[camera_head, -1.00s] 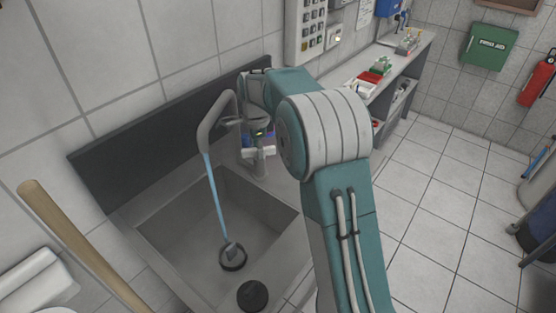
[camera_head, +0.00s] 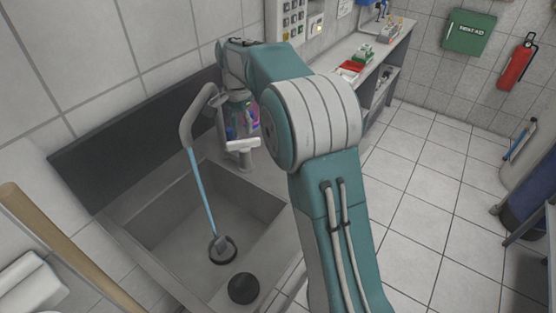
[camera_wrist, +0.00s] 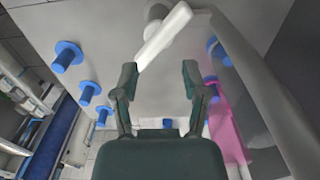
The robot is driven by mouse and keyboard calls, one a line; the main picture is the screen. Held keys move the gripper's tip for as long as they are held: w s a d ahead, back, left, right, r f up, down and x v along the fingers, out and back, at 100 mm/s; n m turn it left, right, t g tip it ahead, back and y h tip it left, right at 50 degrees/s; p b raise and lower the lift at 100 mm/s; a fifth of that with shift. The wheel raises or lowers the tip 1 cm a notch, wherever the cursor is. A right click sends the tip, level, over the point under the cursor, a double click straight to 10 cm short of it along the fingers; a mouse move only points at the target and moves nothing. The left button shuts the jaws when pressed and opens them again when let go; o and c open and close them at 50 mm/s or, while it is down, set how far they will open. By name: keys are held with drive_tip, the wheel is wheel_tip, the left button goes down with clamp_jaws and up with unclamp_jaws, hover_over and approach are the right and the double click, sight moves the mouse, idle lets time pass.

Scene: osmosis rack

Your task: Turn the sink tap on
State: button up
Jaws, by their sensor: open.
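The sink's grey curved spout (camera_head: 194,115) stands at the back of the basin (camera_head: 165,235). A white lever-like handle (camera_head: 242,145) sits on the tap's base (camera_head: 243,162), right of the spout. In the wrist view the white handle (camera_wrist: 165,36) lies slanted just beyond my gripper (camera_wrist: 160,77). The gripper is open, with nothing between its fingertips; I cannot tell whether it touches the handle. The spout (camera_wrist: 262,95) curves past on the right. A thin pale blue shaft (camera_head: 201,190) runs from the spout's end to a dark round piece in the basin; I cannot tell if it is water.
Several blue pegs (camera_wrist: 67,56) and a translucent pink thing (camera_wrist: 230,122) show around the gripper. A black round piece (camera_head: 243,288) lies at the basin's front. A wooden handle (camera_head: 60,250) slants at the left. A bench (camera_head: 372,65) stands behind; tiled floor at right is clear.

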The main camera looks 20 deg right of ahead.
sight(243, 140)
drive_tip(key=s+r+n+t, duration=0.1)
drive_tip(key=s+r+n, duration=0.1)
drive_tip(key=s+r, duration=0.65)
drive_tip(key=s+r+n+t, duration=0.1)
drive_tip(key=s+n+t, duration=0.2)
drive_tip(key=s, duration=1.5)
drive_tip(key=shift+r+n, duration=0.3)
drive_tip(key=shift+n, duration=1.5)
drive_tip(key=s+f+n+t, duration=0.1)
drive_tip(key=s+f+n, duration=0.1)
drive_tip(key=s+f, duration=0.3)
drive_tip(key=s, duration=0.2)
drive_tip(key=shift+s+n+t, duration=0.3)
drive_tip(key=shift+s+r, duration=0.1)
drive_tip(key=shift+s, duration=0.05)
